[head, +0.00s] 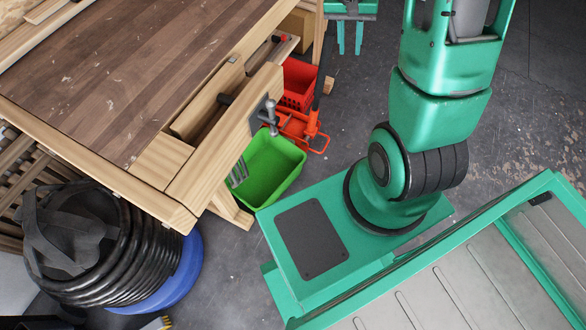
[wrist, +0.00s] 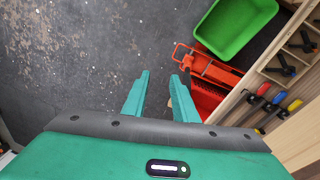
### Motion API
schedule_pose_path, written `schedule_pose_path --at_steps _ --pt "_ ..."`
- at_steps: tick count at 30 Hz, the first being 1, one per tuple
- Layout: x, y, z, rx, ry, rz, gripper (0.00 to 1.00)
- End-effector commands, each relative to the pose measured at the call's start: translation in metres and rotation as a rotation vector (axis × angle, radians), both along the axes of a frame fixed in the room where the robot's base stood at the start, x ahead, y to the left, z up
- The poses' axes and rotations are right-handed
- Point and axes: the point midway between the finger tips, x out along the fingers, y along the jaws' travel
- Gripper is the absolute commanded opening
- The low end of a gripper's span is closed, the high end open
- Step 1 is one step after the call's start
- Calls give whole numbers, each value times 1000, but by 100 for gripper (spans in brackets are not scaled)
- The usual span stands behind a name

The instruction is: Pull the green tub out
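The green tub (head: 272,165) stands on the floor in the head view, partly under the workbench's edge, which hides its left side. It looks empty where I can see inside. In the wrist view the tub (wrist: 238,24) is at the top right, cut by the frame edge. My gripper (wrist: 160,82) is open and empty, its two green fingers apart. In the head view my gripper (head: 350,38) is at the top, beyond the tub and clear of it.
A red-orange jack (wrist: 207,68) lies between the tub and my fingers, beside a red crate (head: 298,84). The wooden workbench (head: 110,80) overhangs with a vise (head: 268,115). A black hose coil (head: 100,245) sits at lower left. Grey floor (wrist: 70,55) is clear left of my fingers.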

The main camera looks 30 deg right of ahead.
Motion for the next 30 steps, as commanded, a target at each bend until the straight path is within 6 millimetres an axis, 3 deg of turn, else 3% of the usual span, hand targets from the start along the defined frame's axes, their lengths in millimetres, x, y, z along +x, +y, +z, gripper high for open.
schedule_pose_path --at_steps 1,6,16,23,30 --pt "11 1 -20 0 6 -3 26" --pt "48 4 -81 -1 -8 -25 26" --pt "93 28 -218 27 -40 -82 26" --pt "101 56 -322 65 -62 -140 26" --pt "86 93 -432 115 -84 -222 26"
